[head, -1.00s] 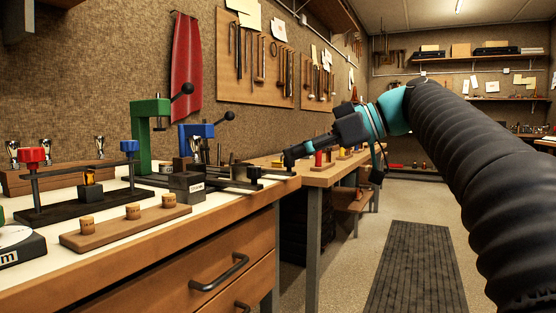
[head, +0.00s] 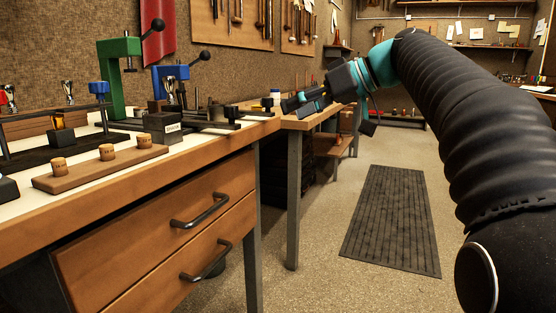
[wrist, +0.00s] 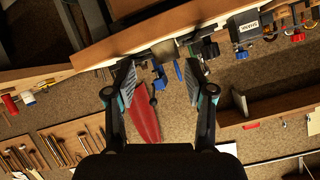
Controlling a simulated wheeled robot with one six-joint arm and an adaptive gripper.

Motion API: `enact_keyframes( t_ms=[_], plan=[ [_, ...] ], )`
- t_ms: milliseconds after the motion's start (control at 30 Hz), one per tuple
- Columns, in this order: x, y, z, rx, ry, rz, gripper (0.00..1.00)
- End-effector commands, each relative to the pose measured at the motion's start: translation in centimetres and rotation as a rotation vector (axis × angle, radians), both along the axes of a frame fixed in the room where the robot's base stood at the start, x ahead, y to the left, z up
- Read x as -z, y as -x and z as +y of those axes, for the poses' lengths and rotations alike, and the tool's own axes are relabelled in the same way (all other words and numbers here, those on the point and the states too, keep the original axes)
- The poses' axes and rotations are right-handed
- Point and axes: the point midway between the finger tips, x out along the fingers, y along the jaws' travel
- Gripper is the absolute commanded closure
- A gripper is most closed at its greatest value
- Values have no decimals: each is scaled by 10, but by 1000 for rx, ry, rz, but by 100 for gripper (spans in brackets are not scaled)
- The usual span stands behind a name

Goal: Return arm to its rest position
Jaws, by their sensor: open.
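My gripper (head: 304,99) is at the end of my black-sleeved arm, in the air by the right end of the near workbench in the head view. In the wrist view my gripper (wrist: 158,85) has its two fingers well apart with nothing between them. Past the fingers, the wrist view shows the wall and the bench at a strong tilt. My arm comes in from the right side of the head view.
The near workbench (head: 120,210) carries a green press (head: 122,75), a blue press (head: 168,80) and a wooden cork board (head: 100,170). A second bench stands behind my gripper. The floor around the dark mat (head: 392,220) is clear.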

Motion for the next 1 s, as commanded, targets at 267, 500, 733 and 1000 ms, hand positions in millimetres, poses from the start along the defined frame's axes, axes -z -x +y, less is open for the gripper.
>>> enact_keyframes(
  t_ms=[267, 500, 733, 1000],
  plan=[
    [111, 3, -41, 405, 109, 359, 46],
    [188, 70, -76, 709, 258, 517, 46],
    [242, 159, -103, 885, 412, 529, 46],
    [279, 255, -117, 900, 573, 446, 46]
  ],
)
